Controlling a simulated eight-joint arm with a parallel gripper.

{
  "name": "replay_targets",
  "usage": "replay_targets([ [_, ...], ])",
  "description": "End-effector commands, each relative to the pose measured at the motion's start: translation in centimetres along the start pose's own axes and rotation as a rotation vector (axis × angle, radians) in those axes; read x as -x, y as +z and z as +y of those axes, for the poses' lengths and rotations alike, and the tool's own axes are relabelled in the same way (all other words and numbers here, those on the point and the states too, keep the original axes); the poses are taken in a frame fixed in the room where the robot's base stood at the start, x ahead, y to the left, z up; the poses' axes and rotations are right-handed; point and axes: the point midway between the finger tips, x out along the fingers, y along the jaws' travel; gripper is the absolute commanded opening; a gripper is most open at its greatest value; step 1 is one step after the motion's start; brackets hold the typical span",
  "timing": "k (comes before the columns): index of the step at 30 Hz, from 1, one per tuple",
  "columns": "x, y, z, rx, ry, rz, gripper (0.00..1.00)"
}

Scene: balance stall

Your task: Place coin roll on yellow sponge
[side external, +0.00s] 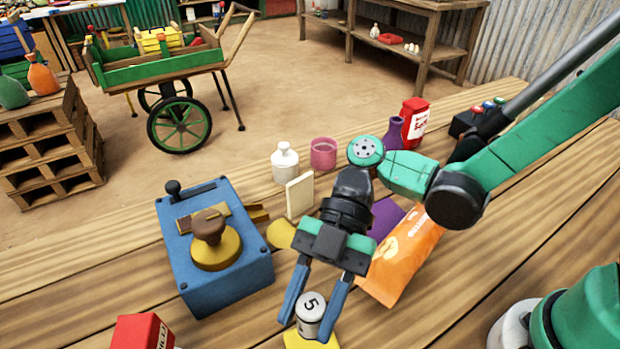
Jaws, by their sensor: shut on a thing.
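The coin roll (310,308), a short upright grey-white cylinder marked with a 5, is between the two blue fingers of my gripper (312,312), which is shut on it. The yellow sponge (298,341) shows directly below the coin roll at the bottom edge of the picture, partly cut off and partly hidden by the fingers and the roll. I cannot tell whether the coin roll touches the sponge or is slightly above it.
A blue box (180,262) with a brown knob on a yellow disc stands left. A red box (142,331) is at lower left. An orange packet (402,255) lies to the right.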

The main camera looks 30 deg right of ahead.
Motion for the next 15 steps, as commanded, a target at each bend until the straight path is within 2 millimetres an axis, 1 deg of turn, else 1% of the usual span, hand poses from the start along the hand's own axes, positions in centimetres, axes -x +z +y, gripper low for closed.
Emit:
replay_targets([
  [6, -1.2, 2.2, 0.0, 0.000, 0.000, 0.001, 0.00],
  [9, -1.6, 3.0, 0.0, 0.000, 0.000, 0.001, 0.00],
  [15, -1.8, 3.3, 0.0, 0.000, 0.000, 0.001, 0.00],
])
